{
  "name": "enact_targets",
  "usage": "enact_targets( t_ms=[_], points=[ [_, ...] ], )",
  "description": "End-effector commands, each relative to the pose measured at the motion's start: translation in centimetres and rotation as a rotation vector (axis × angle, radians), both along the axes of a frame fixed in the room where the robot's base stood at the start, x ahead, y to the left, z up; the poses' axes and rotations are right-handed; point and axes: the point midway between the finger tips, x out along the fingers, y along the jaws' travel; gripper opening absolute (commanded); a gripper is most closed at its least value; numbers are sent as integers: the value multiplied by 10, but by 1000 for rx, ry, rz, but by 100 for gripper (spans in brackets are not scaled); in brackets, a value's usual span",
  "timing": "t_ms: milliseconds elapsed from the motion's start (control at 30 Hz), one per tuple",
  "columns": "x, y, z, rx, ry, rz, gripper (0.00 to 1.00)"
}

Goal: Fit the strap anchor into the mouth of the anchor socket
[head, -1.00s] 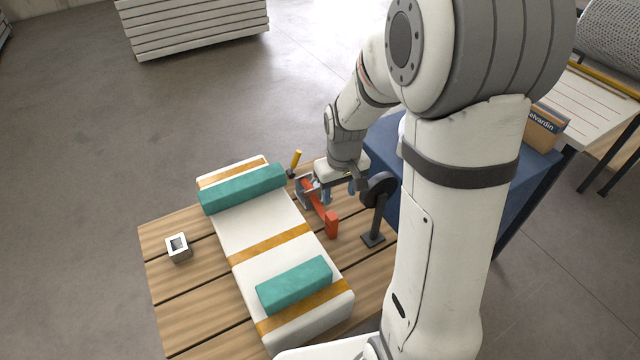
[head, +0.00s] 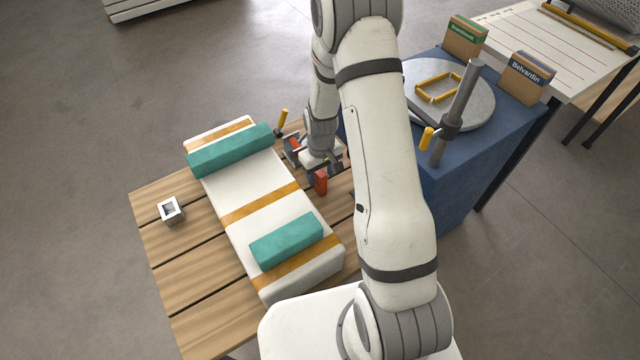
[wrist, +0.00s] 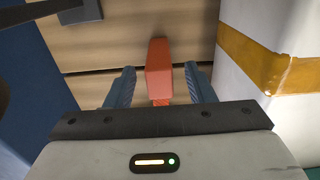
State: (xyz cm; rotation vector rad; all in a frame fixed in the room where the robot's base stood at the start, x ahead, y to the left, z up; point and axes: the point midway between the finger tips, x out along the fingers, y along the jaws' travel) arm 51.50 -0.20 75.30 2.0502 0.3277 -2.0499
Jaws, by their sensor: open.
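A red-orange piece (head: 321,182), which I take to be the strap anchor, is beside the white strapped bundle on the wooden pallet. It also shows in the wrist view (wrist: 159,65), its block end between my fingers. My gripper (wrist: 156,73) is open, with one blue finger on each side of the piece and a visible gap at each side. In the head view my gripper (head: 322,170) partly covers the piece. A small square metal block with a dark open mouth, apparently the anchor socket (head: 171,211), stands on the pallet's left part, beyond the bundle.
The white bundle (head: 262,190) with amber straps and teal pads (head: 287,239) lies between socket and gripper. A yellow-handled part (head: 283,117) rises beyond the gripper. A dark stand (wrist: 82,10) is close by. A blue table (head: 462,185) with a turntable stands right.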

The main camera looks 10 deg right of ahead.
Motion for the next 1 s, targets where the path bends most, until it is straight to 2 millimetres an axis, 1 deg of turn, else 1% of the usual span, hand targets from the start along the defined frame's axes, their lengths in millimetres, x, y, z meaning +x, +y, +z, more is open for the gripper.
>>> enact_targets(
  t_ms=[33, 167, 433, 467, 1000],
  points=[
    [-1, 0, -7, 0, 4, 0, 49],
    [-1, 0, -19, 0, 3, 0, 49],
    [0, 0, -22, 0, -1, -1, 49],
    [0, 0, -22, 0, 0, -1, 47],
    [0, -1, -22, 0, 0, -2, 3]
  ],
)
